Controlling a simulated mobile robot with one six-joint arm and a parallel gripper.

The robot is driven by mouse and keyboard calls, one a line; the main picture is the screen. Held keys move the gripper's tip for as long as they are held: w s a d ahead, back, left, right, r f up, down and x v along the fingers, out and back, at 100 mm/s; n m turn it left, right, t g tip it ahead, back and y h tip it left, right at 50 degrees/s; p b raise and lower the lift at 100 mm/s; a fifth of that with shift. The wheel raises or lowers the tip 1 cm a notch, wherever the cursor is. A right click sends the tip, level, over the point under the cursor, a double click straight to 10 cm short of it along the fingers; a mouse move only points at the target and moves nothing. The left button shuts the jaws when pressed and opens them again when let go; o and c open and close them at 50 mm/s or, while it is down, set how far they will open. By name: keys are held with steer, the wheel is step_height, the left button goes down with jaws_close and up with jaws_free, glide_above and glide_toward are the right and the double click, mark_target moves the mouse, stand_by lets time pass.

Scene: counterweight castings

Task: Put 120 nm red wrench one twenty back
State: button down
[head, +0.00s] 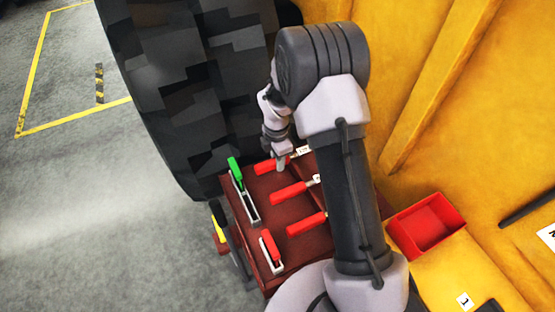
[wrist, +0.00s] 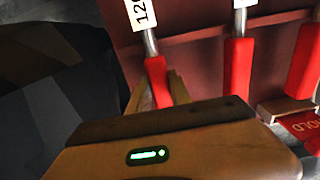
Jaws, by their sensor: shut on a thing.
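The red-handled wrench (wrist: 157,82) has a white tag reading "120" on its metal shaft in the wrist view. Its red handle (head: 268,168) also shows in the head view, at the far end of the dark red rack (head: 262,190). My gripper (wrist: 160,92) is shut on this red handle, one finger on each side. In the head view my gripper (head: 283,160) is over the rack's far end, beside the tyre. The wrench lies roughly in line with the other wrenches; whether it rests on the rack or hangs just above it I cannot tell.
Two more red-handled wrenches (head: 289,193) (head: 305,224) lie nearby. A green-handled tool (head: 235,170) and a red-handled one (head: 270,248) sit in grey holders. A red bin (head: 428,226) sits right, by the yellow body (head: 410,60).

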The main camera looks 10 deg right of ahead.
steer(key=shift+f, duration=0.15)
steer(key=c, duration=1.1)
jaws_free()
step_height(320, 180, up, 24)
steer(key=p, duration=1.3)
steer(key=shift+a+r, duration=0.15)
steer(key=shift+r, duration=0.05)
